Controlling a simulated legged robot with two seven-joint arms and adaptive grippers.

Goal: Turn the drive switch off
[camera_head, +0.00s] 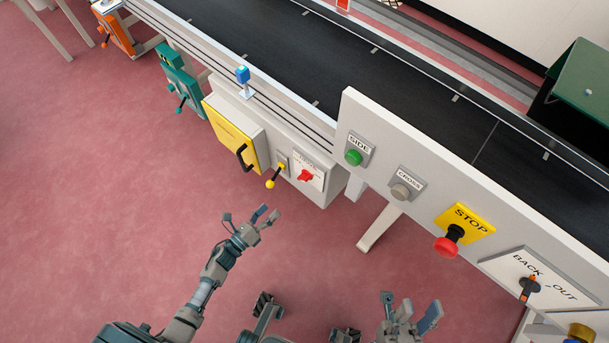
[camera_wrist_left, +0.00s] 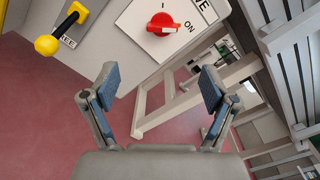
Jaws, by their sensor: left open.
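The drive switch (camera_head: 305,176) is a red rotary knob on a white plate labelled in dark letters, on the side of the conveyor. In the left wrist view the red knob (camera_wrist_left: 163,24) is at the top, left of the word ON. My left gripper (camera_head: 267,217) is open and empty, below and to the left of the switch, apart from it. Its two blue-padded fingers (camera_wrist_left: 154,88) are spread below the knob in the wrist view. My right gripper (camera_head: 412,316) is at the bottom of the head view, its fingers spread apart, with nothing seen between them.
A yellow-knobbed lever (camera_head: 276,177) is just left of the switch, beside a yellow door (camera_head: 232,136) with a black handle. The panel at right carries a green SIDE button (camera_head: 353,157), a grey CROSS button (camera_head: 400,192) and a red STOP button (camera_head: 447,246). A table leg (camera_head: 379,228) stands below.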

